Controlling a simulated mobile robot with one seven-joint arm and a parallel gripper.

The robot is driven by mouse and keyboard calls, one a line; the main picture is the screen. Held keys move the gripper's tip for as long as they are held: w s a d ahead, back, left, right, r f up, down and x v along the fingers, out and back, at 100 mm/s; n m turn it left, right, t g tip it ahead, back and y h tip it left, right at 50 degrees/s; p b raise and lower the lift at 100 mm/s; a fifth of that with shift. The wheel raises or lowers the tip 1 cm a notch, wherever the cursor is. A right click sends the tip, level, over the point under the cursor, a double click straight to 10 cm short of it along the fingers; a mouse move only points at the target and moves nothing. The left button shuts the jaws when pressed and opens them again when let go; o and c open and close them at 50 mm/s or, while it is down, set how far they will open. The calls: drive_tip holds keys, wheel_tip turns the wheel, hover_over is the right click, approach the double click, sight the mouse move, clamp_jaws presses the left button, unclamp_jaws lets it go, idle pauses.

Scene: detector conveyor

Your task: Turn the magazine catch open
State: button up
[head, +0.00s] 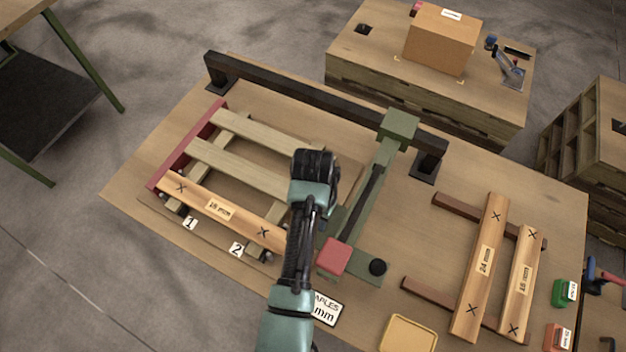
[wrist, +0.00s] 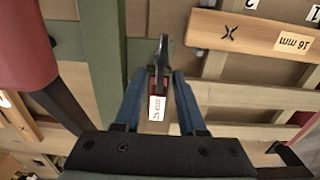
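My gripper (wrist: 162,78) shows in the wrist view with its two blue fingers spread apart. Between them is a narrow dark lever-like part (wrist: 163,52) with a red body and a small white label (wrist: 157,107); I cannot tell for sure that it is the magazine catch. Gaps show between this part and both fingers. In the head view, the green stapling arm (head: 365,195) with its red end block (head: 333,258) stands over the bench, right of my arm. My own arm hides the gripper in the head view.
A slatted wooden frame with a 16 mm board (head: 219,210) lies left of my arm. Two loose boards (head: 484,265) rest on dark strips at right. A yellow tray (head: 408,335), a green box (head: 565,292) and an orange box (head: 558,337) are near the front right.

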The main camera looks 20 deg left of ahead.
drive_tip(key=shift+c, duration=0.2)
clamp_jaws()
drive_tip(key=shift+r, duration=0.1)
drive_tip(key=n+p, duration=0.2)
drive_tip(key=n, duration=0.1)
drive_tip(key=shift+a+r+n, duration=0.1)
drive_tip(key=shift+a+n, duration=0.2)
drive_tip(key=n+p, duration=0.1)
drive_tip(key=n, duration=0.1)
drive_tip(key=n+p, duration=0.1)
drive_tip(key=n, duration=0.2)
drive_tip(key=shift+s+a+n, duration=0.2)
drive_tip(key=shift+a+n, duration=0.1)
drive_tip(key=shift+a, duration=0.1)
drive_tip(key=n, duration=0.1)
drive_tip(key=n+p, duration=0.1)
drive_tip(key=n, duration=0.2)
drive_tip(key=shift+s+a, duration=0.2)
drive_tip(key=shift+s, duration=0.1)
drive_tip(key=shift+s+a+n+p, duration=0.15)
drive_tip(key=shift+n+p, duration=0.3)
drive_tip(key=shift+n, duration=0.75)
drive_tip(key=shift+s+n+p, duration=0.2)
drive_tip(key=shift+n+p, duration=0.2)
drive_tip(key=shift+n, duration=0.8)
